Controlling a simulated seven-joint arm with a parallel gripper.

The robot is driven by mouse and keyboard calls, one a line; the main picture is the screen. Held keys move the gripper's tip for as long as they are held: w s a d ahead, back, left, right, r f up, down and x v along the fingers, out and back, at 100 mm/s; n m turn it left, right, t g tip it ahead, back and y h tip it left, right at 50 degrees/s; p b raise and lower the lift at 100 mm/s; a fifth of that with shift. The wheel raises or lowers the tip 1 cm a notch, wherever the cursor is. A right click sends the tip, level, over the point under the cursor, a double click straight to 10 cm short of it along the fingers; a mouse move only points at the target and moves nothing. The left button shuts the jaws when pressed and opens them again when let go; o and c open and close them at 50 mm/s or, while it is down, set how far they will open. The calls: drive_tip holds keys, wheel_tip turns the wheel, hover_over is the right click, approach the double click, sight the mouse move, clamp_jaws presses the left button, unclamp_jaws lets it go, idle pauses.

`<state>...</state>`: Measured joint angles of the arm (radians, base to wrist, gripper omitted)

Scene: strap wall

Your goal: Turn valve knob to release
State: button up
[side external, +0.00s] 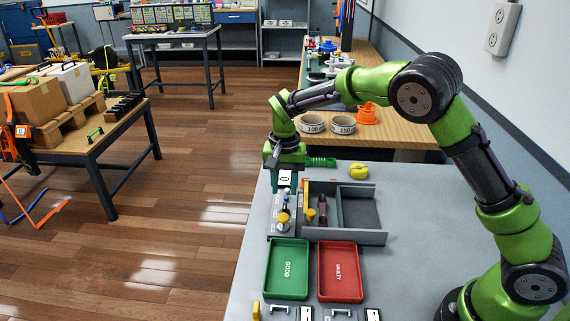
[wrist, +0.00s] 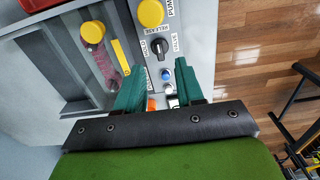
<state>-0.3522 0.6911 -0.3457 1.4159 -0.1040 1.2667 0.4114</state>
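The valve knob (wrist: 158,48) is small and black, on a light grey control panel (side external: 279,224), with "HOLD" and "RELEASE" labels beside it in the wrist view. Which label it points at is too small to tell. My gripper (wrist: 160,70) has two teal fingers spread apart with nothing held between them. In the wrist view the fingertips lie just short of the knob. In the side view my gripper (side external: 287,180) points down over the far end of the panel, partly hiding it.
A yellow pump button (wrist: 150,13) and a blue button (wrist: 167,75) flank the knob. A grey divided tray (side external: 361,237) stands right of the panel. The green tray (side external: 287,285) and red tray (side external: 340,287) lie nearer.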

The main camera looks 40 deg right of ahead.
sight(285, 205)
wheel_tip(285, 205, up, 11)
drive_tip(key=shift+r, duration=0.1)
idle(0.4)
drive_tip(key=s+d+r+n+t+y, duration=0.1)
drive_tip(key=s+r+n+t, duration=0.1)
drive_tip(key=s, duration=1.1)
drive_tip(key=s+d+r+n+t+y, duration=0.1)
drive_tip(key=s+t, duration=0.4)
drive_tip(key=s, duration=0.7)
drive_tip(key=shift+s+d+r+n, duration=0.45)
drive_tip(key=shift+r+n, duration=0.45)
drive_tip(key=shift+n, duration=0.2)
drive_tip(key=shift+c, duration=0.4)
